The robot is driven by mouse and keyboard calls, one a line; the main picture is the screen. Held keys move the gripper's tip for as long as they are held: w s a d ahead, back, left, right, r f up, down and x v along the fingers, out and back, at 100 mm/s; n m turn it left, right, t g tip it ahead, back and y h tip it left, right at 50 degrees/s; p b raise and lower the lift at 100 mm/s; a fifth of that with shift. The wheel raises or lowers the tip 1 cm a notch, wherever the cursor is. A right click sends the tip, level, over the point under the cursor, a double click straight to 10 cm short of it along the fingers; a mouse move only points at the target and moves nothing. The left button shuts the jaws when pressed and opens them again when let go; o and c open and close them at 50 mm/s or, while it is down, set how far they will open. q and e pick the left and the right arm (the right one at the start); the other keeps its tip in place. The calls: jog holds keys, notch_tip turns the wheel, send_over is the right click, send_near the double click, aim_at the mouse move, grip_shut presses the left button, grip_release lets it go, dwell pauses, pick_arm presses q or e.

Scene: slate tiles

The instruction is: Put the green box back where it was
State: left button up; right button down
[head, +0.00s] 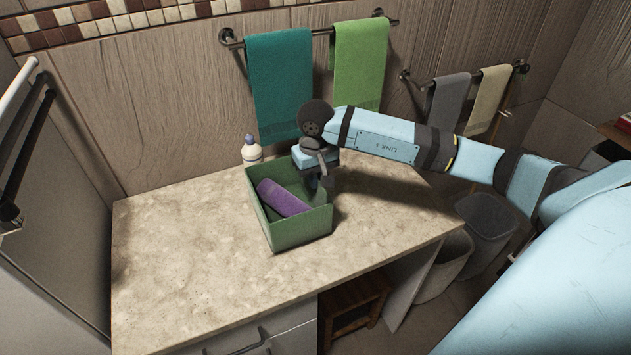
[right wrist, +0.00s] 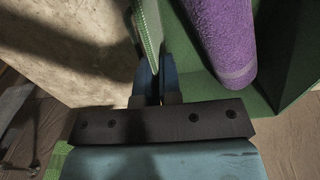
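The green box (head: 302,226) is an open-topped bin on or just above the stone counter, near its back middle; I cannot tell if its base touches. A rolled purple towel (head: 283,198) lies in it and also shows in the right wrist view (right wrist: 222,40). My right gripper (head: 318,184) points down at the box's right wall. In the right wrist view its two fingers (right wrist: 153,80) are closed on the green wall (right wrist: 150,30), one on each side. My left gripper is not in view.
A white bottle (head: 251,151) stands just behind the box. Teal (head: 280,85) and green (head: 360,65) towels hang on the wall rail. The counter (head: 190,260) is clear to the left and in front. Bins (head: 487,217) and a wooden stool (head: 352,305) stand below on the right.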

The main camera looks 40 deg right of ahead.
jog(key=shift+f, duration=0.9)
jog(key=c, duration=1.3)
grip_release()
